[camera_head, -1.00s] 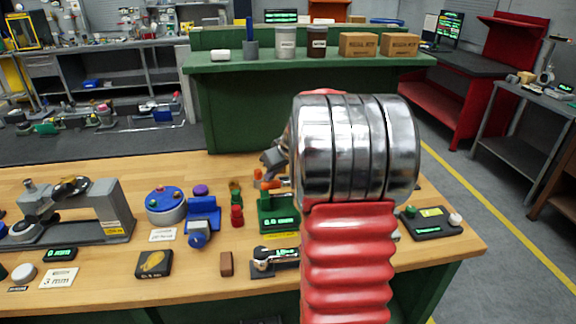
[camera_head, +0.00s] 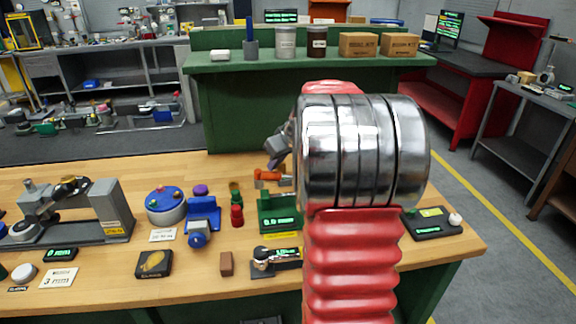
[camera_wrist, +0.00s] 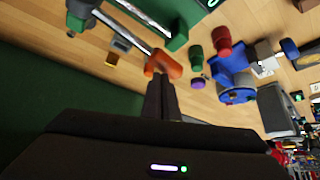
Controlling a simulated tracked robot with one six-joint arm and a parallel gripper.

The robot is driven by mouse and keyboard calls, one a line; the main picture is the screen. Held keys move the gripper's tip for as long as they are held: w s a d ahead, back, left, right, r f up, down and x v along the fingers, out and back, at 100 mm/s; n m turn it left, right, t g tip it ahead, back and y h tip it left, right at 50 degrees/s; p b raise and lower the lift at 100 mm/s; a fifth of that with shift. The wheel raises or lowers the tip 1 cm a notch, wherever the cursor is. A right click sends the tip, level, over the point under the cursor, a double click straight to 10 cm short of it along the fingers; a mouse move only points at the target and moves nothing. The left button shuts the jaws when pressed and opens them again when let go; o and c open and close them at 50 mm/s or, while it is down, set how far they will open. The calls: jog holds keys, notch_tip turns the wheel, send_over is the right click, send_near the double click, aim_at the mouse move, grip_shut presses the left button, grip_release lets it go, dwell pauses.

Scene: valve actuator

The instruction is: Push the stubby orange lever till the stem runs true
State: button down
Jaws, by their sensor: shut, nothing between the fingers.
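The stubby orange lever (camera_head: 268,176) shows at the back of the green fixture (camera_head: 266,216), left of my arm. In the wrist view the orange lever (camera_wrist: 164,64) sits at the end of a grey rod (camera_wrist: 126,34), which I take for the stem. My gripper (camera_wrist: 160,80) is shut and empty, its fingertips right at the lever's near edge. I cannot tell whether they touch it. In the head view my gripper (camera_head: 277,152) is partly hidden by my arm. The fixture's green readout (camera_head: 284,221) is partly readable, and its right side is hidden.
A blue vise-like device (camera_head: 202,216), a red piece (camera_head: 237,215) and a round blue-topped unit (camera_head: 165,205) stand left of the fixture. A small gauge stand (camera_head: 270,262) is in front. A black box with buttons (camera_head: 432,222) stands at the right.

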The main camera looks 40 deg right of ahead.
jog(key=shift+s+d+r, duration=0.15)
jog(key=shift+d+r, duration=0.05)
jog(key=shift+r, duration=0.7)
jog(key=shift+s+d+r, duration=0.15)
jog(key=shift+d+r, duration=0.05)
jog(key=shift+r, duration=0.7)
jog(key=shift+s+d+r, duration=0.15)
jog(key=shift+d+r, duration=0.05)
jog(key=shift+r, duration=0.7)
jog(key=shift+r, duration=0.1)
jog(key=shift+r, duration=2.4)
jog(key=shift+m, duration=0.3)
